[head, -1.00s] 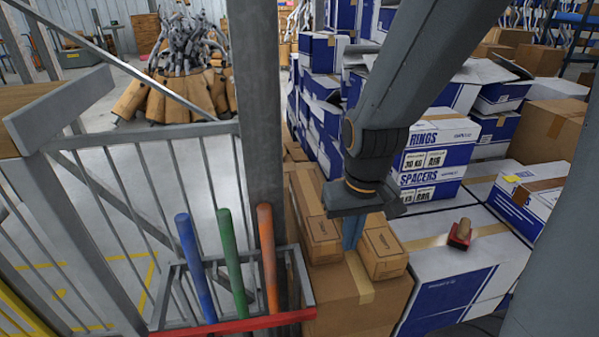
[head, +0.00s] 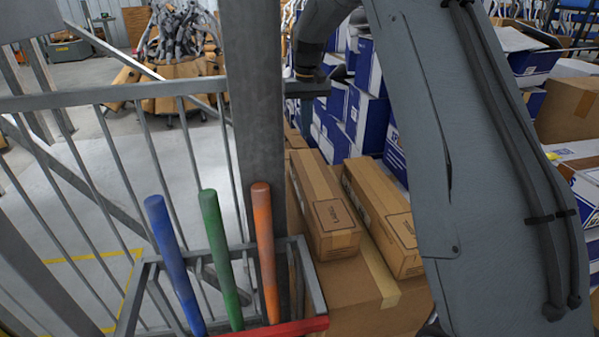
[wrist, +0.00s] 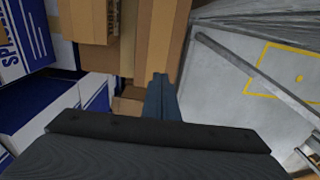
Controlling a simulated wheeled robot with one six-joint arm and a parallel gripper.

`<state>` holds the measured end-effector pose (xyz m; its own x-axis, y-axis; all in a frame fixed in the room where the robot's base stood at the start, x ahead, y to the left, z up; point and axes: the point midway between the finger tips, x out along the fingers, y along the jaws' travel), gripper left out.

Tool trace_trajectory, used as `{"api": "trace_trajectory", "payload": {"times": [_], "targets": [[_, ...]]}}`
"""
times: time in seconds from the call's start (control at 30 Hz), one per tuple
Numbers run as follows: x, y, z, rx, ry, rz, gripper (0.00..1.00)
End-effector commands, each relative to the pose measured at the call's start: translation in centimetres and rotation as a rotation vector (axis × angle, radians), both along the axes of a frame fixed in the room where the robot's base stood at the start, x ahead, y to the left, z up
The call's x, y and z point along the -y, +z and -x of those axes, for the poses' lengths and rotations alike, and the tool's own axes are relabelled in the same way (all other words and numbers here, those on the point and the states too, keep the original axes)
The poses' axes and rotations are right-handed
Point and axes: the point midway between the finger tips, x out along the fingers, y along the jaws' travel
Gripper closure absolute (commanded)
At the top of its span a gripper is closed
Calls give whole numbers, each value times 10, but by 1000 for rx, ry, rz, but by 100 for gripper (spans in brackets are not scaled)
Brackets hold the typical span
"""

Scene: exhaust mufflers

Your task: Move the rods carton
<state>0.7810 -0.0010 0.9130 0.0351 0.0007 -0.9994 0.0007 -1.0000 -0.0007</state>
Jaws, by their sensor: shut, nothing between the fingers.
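Two long brown cartons lie side by side on a large brown box (head: 345,297), just right of the grey post: a left one (head: 325,205) and a right one (head: 385,217). Their printing is too small to read, so I cannot tell which is the rods carton. Long brown cartons (wrist: 157,35) also show at the top of the wrist view. My gripper (wrist: 160,78) is shut and empty, its fingers pointing toward them in that picture. In the head view only part of my wrist shows beyond the cartons; the fingers are hidden behind the post.
The grey post (head: 255,110) and railing (head: 110,100) stand on the left. A red-fronted rack (head: 285,328) holds blue, green and orange rods or handles. Blue-and-white boxes (head: 365,120) are stacked behind the cartons. My arm covers much of the right side. Open floor lies beyond the railing.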

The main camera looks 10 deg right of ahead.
Motion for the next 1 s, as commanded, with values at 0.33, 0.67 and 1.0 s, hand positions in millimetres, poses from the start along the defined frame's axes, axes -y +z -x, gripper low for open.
{"api": "trace_trajectory", "payload": {"times": [0.33, 0.67, 1.0], "targets": [[1, -62, -107, -28, -1, 1, 100], [2, -77, -125, -37, -1, 1, 100], [2, -132, -123, -40, -1, 1, 100]]}}
